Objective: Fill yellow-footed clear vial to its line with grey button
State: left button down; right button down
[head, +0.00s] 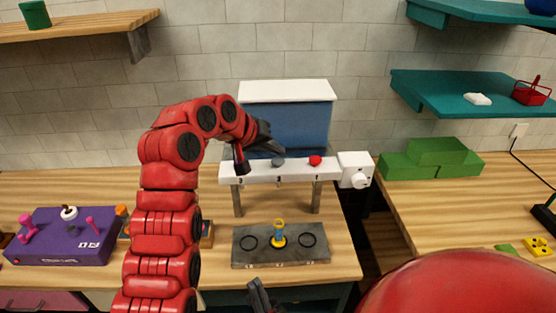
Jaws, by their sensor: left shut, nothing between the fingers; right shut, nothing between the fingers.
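The yellow-footed vial (279,235) stands upright in the middle ring of a grey plate (305,256), below the dispenser's white bar (296,170). Its fill level and line are too small to tell. The grey button (278,162) is on the bar's top, left of a red button (315,160). My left gripper (270,146) is shut and empty, with its tips just above and left of the grey button; I cannot tell if they touch. My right gripper (261,297) is shut and empty at the bottom edge, in front of the plate.
A blue tank (290,122) with a white lid stands behind the bar, and a white box with a knob (355,171) is at its right end. A purple control box (62,238) is at left. Green blocks (432,158) sit on the right table, across a gap.

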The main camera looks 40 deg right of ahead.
aim_at(275, 163)
pick_arm(q)
jog(key=shift+f+b, duration=0.4)
jog(key=shift+b, duration=0.1)
jog(key=shift+f+b, duration=0.45)
jog(key=shift+f, duration=0.2)
dwell(0.8)
jog(key=shift+r, duration=0.2)
jog(key=shift+s+r, duration=0.1)
jog(key=shift+r, duration=0.75)
jog(key=shift+r, duration=0.1)
jog(key=shift+r+p, duration=0.5)
jog(key=shift+r, duration=1.95)
